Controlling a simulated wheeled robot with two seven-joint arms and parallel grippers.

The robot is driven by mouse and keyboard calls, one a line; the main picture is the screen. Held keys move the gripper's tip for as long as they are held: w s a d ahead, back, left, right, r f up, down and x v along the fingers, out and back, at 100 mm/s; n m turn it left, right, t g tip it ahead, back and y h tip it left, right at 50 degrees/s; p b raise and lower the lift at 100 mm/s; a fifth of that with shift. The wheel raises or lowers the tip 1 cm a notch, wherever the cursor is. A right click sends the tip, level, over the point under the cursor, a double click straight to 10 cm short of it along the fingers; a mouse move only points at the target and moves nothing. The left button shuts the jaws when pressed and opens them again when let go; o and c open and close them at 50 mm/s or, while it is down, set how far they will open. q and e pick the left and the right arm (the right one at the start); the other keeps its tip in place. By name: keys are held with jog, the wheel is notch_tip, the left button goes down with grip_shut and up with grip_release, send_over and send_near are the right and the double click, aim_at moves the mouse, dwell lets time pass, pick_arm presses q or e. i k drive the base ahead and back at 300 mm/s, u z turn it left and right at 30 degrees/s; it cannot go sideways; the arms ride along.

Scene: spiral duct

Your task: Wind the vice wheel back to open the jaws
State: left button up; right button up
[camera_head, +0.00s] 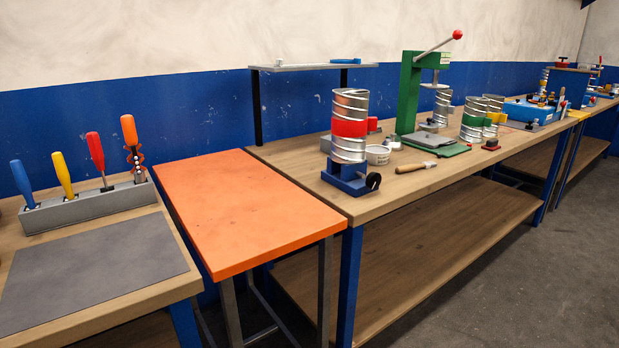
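A small blue vice (343,180) sits at the near left corner of the long wooden bench. Its black wheel (373,181) sticks out on the right side, facing the front. A silver spiral duct piece (347,104) with a red band (349,128) stands upright on the vice. The jaws are small in this view, and I cannot tell how far apart they are. Neither of my grippers shows in the head view.
An orange table (240,205) stands left of the wooden bench (430,185). A wood-handled tool (414,167) and a white bowl (378,154) lie near the vice. A green press (409,95) stands behind. A grey tool rack (90,205) is far left. Floor at right is clear.

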aim_at(373, 179)
jog(key=u, duration=0.15)
jog(key=i, duration=0.9)
jog(key=z, duration=0.15)
